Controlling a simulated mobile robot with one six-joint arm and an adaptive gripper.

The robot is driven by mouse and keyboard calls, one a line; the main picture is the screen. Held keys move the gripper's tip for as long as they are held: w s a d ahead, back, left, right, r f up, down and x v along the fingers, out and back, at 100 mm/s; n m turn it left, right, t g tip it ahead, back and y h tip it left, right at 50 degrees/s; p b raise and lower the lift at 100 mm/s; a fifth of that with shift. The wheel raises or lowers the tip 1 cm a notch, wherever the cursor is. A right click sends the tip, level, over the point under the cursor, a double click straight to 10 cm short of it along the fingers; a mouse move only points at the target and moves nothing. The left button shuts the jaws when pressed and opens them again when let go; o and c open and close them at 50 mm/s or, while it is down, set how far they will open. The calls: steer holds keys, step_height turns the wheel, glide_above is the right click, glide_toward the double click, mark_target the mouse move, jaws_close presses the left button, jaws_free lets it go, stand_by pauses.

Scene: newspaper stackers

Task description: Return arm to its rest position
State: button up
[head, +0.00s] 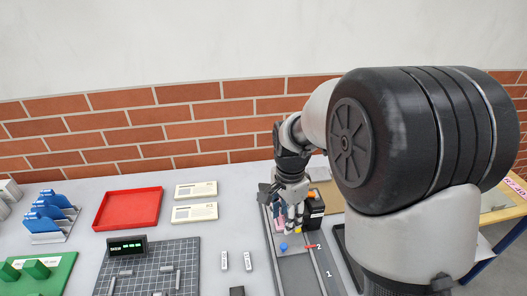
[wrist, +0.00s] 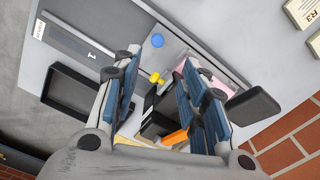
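My arm reaches from the right of the head view over the table (head: 225,215). My gripper (head: 288,212) points down above a grey station with numbered lanes (head: 294,268). In the wrist view my gripper (wrist: 160,64) has its two blue-padded fingers apart, with nothing visibly held between them. Beyond the fingers are a blue round piece (wrist: 157,41), a yellow piece (wrist: 157,78) and a pink piece (wrist: 188,63). In the head view the gripper partly hides the pink and yellow pieces and a black box (head: 315,208).
A red tray (head: 128,209), two cream cards (head: 195,212), a dark gridded board (head: 155,270) and blue holders (head: 48,216) lie to the left. An open black tray (wrist: 72,97) shows in the wrist view. A brick wall (head: 215,120) stands behind the table.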

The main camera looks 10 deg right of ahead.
steer(key=s+r+n+t, duration=0.2)
steer(key=s+r+n, duration=0.4)
steer(key=s, duration=0.5)
steer(key=s+r+n+t, duration=0.2)
steer(key=s+r+n, duration=0.5)
steer(key=s, duration=0.4)
steer(key=shift+s+r+t, duration=0.15)
steer(key=shift+r+t, duration=0.1)
steer(key=shift+t, duration=0.05)
